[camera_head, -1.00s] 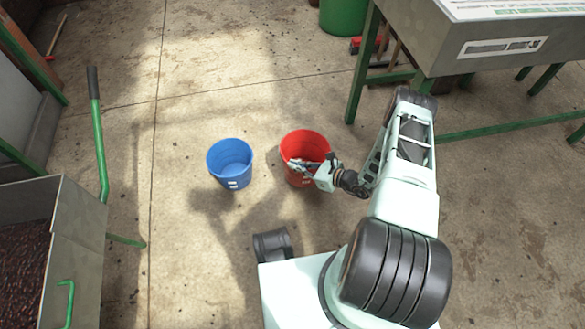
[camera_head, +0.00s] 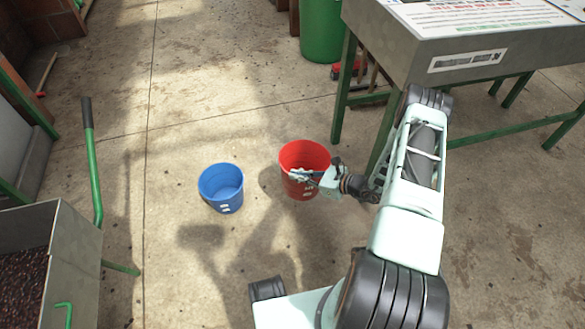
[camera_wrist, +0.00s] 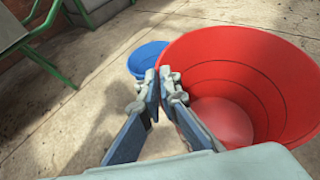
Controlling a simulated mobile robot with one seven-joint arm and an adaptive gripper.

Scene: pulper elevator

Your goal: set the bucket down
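A red bucket (camera_head: 304,185) stands upright in the middle of the head view, right of a blue bucket (camera_head: 221,190). My gripper (camera_head: 308,175) is at the red bucket's near right side in the head view. In the wrist view my gripper (camera_wrist: 162,88) has its two fingers close together at the rim of the red bucket (camera_wrist: 235,75), shut on its wall. The bucket's inside looks empty. Its underside is hidden, so I cannot tell whether it touches the floor. The blue bucket also shows behind it in the wrist view (camera_wrist: 146,60).
A grey table (camera_head: 400,60) with green legs stands at the upper right, with a green bin (camera_head: 322,30) behind it. A metal cart (camera_head: 75,255) holding dark beans is at the lower left, with a green lever (camera_head: 93,160). The concrete floor around the buckets is clear.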

